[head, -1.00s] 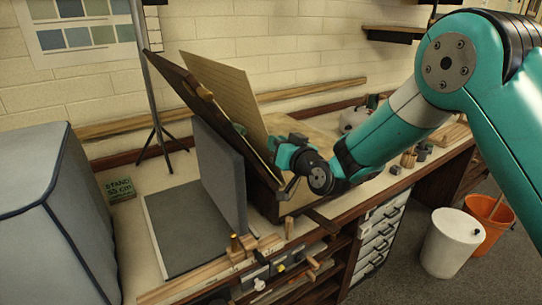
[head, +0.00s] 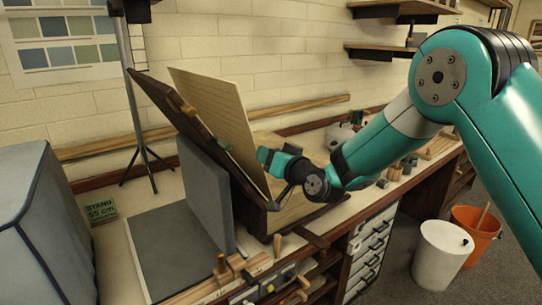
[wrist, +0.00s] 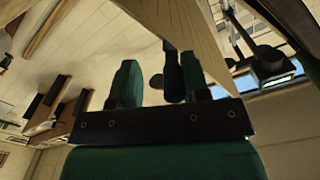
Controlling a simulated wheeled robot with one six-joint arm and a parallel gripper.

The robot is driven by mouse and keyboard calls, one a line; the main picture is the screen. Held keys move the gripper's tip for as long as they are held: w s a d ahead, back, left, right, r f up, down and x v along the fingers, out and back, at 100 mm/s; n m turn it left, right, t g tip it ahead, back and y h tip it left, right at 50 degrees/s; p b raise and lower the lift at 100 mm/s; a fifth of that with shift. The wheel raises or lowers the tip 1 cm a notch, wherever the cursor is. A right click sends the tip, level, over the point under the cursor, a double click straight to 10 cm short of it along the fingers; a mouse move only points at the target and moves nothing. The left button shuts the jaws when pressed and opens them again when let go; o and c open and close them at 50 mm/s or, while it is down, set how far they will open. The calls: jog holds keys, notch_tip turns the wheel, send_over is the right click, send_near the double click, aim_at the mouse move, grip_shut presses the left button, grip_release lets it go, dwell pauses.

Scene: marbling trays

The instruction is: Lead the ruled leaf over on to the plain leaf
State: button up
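The ruled leaf (head: 212,112) is a cream board with faint lines, standing steeply tilted in the head view. A dark brown board (head: 170,100) with a wooden knob leans just behind it, to its left. My gripper (head: 272,174) is at the ruled leaf's lower right edge. In the wrist view my green fingers (wrist: 160,80) stand apart, with a dark bar (wrist: 173,78) between them and a pale board (wrist: 208,45) close to the right finger. Contact is unclear.
A grey panel (head: 205,190) stands upright on a dark grey mat (head: 165,255), left of the boards. A grey covered box (head: 40,220) is at the far left. A tripod stand (head: 135,130) is behind. White (head: 442,255) and orange (head: 478,235) bins stand on the floor at right.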

jog(key=b+v, duration=0.9)
jog(key=v, duration=0.8)
jog(key=shift+s, duration=0.2)
dwell(0.3)
jog(key=shift+d, duration=0.15)
jog(key=s+a+f+n+g+p, duration=0.15)
jog(key=s+a+n+g, duration=0.25)
jog(key=s+g, duration=0.6)
jog(key=s+d+f+g+h+p, duration=0.1)
jog(key=s+d+g+h, duration=0.1)
jog(key=s, duration=0.6)
jog(key=s+d+f+g+h, duration=0.1)
jog(key=s+d+g+h, duration=0.2)
jog(key=s+d, duration=0.2)
jog(key=s, duration=0.3)
jog(key=shift+n+h+p, duration=0.3)
jog(key=shift+h+p, duration=0.05)
jog(key=shift+h, duration=0.05)
